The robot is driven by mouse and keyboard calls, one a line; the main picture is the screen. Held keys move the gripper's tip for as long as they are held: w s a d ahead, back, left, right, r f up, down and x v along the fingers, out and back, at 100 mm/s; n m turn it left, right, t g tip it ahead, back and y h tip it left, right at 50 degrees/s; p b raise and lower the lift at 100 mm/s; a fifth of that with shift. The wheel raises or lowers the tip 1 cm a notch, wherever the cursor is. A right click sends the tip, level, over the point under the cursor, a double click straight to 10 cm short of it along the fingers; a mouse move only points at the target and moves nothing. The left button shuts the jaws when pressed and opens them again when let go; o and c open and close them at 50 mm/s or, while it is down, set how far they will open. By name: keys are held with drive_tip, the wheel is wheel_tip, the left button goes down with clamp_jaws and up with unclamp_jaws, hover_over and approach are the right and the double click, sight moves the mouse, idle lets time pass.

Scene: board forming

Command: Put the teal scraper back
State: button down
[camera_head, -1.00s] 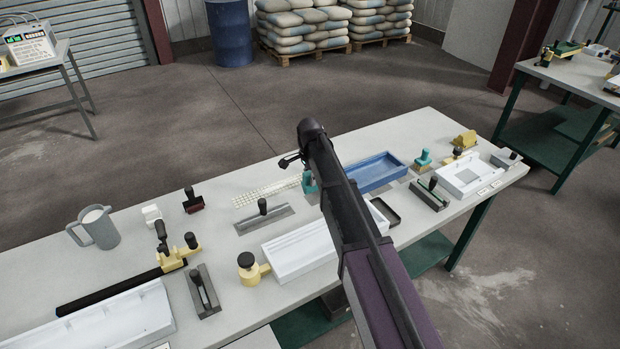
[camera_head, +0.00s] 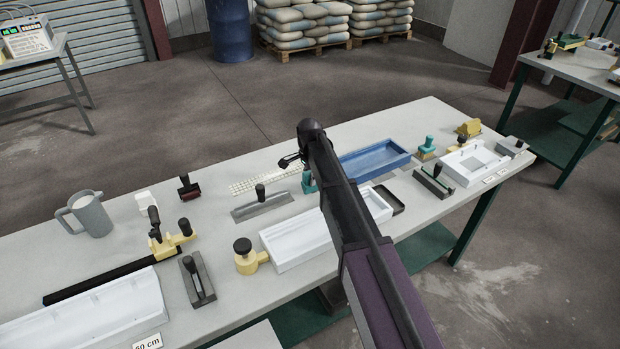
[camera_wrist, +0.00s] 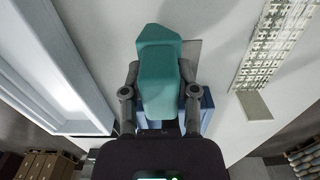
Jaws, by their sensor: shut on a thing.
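The teal scraper (camera_wrist: 161,48) fills the middle of the wrist view, between the two fingers of my gripper (camera_wrist: 160,80), which is shut on it. In the head view only a sliver of teal (camera_head: 309,183) shows beside my arm; the arm hides most of the scraper and the gripper. They are over the middle of the bench, between the long white mould (camera_head: 297,240) and the white grid (camera_head: 263,180). A grey flat patch (camera_wrist: 192,47) shows partly behind the scraper in the wrist view. I cannot tell whether the scraper touches the bench.
A blue tray (camera_head: 374,160) lies right of my arm, with a second teal-handled tool (camera_head: 427,148) beyond it. A grey trowel with a black knob (camera_head: 262,205) lies to the left. Yellow clamps (camera_head: 172,243) and a mug (camera_head: 88,214) stand further left.

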drive_tip(key=shift+f+b, duration=0.45)
drive_tip(key=shift+f, duration=0.05)
idle(0.6)
drive_tip(key=shift+c, duration=1.5)
unclamp_jaws()
drive_tip(key=o, duration=0.3)
drive_tip(key=shift+r, duration=0.15)
wheel_tip(320, 180, up, 8)
drive_tip(key=p, duration=0.8)
drive_tip(key=shift+r+p, duration=0.25)
drive_tip(key=shift+p, duration=0.15)
